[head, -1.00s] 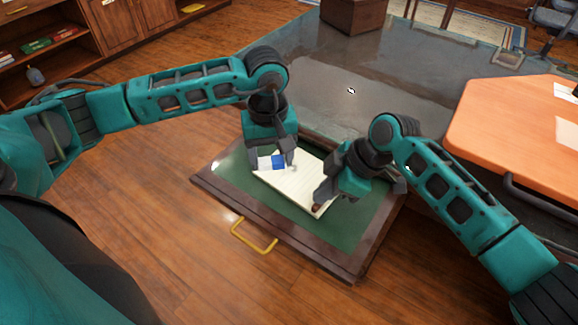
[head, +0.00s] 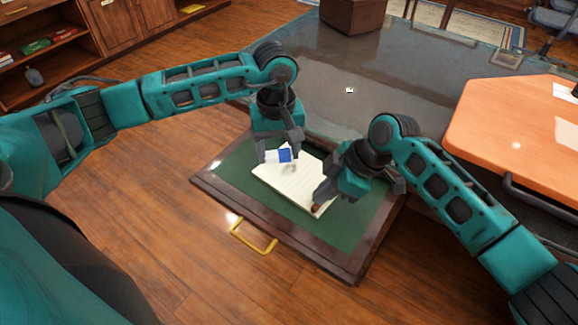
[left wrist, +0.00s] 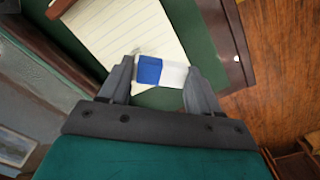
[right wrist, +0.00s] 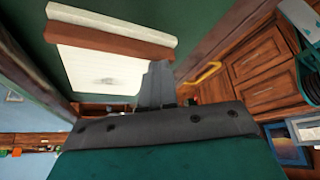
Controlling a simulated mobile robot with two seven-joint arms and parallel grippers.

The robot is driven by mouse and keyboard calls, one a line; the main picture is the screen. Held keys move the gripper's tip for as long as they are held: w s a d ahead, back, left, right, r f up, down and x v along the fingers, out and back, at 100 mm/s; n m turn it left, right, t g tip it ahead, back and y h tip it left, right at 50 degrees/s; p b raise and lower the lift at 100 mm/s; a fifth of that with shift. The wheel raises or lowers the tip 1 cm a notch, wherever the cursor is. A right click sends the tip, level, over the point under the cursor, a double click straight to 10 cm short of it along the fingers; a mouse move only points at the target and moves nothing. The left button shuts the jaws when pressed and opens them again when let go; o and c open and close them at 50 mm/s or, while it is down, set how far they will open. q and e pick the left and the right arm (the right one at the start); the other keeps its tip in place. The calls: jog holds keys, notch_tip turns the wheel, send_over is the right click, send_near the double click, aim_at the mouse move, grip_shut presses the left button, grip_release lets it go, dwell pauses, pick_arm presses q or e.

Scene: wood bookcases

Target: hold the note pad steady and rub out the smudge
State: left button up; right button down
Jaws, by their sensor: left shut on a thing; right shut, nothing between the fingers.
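The lined cream note pad (head: 290,185) lies on the green surface of the pulled-out drawer or tray. Its brown bound edge (right wrist: 110,42) shows in the right wrist view. A faint grey smudge (right wrist: 104,81) marks the page there. My left gripper (head: 279,157) is shut on a blue and white eraser (left wrist: 160,71) at the pad's far-left end; I cannot tell whether the eraser touches the paper. My right gripper (head: 318,206) is shut and empty at the pad's bound end, its fingers over that edge; exact contact is hard to see.
The green panel (head: 345,235) has a dark wood rim and a yellow handle (head: 254,236) at the front. A dark glossy desk top (head: 350,110) lies behind it, and an orange table (head: 515,130) stands at right. Green surface around the pad is clear.

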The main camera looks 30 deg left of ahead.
aim_at(280, 178)
pick_arm(q)
jog(key=shift+f, duration=3.05)
jog(key=shift+w, duration=0.1)
jog(key=shift+w+d+r, duration=0.1)
jog(key=shift+w+d, duration=0.05)
jog(key=shift+w, duration=0.65)
jog(key=shift+w+d, duration=0.15)
jog(key=shift+w, duration=0.6)
jog(key=shift+w+d, duration=0.15)
jog(key=shift+w, duration=0.8)
jog(key=shift+w+d, duration=0.15)
jog(key=shift+w, duration=0.8)
jog(key=shift+s+a, duration=0.15)
jog(key=shift+s, duration=0.75)
jog(key=shift+s+a, duration=0.1)
jog(key=shift+s, duration=0.8)
jog(key=shift+s+a+f, duration=0.15)
jog(key=shift+s, duration=0.75)
jog(key=shift+s+a+f, duration=0.1)
jog(key=shift+s, duration=0.8)
jog(key=shift+w+r, duration=0.1)
jog(key=shift+r, duration=2.75)
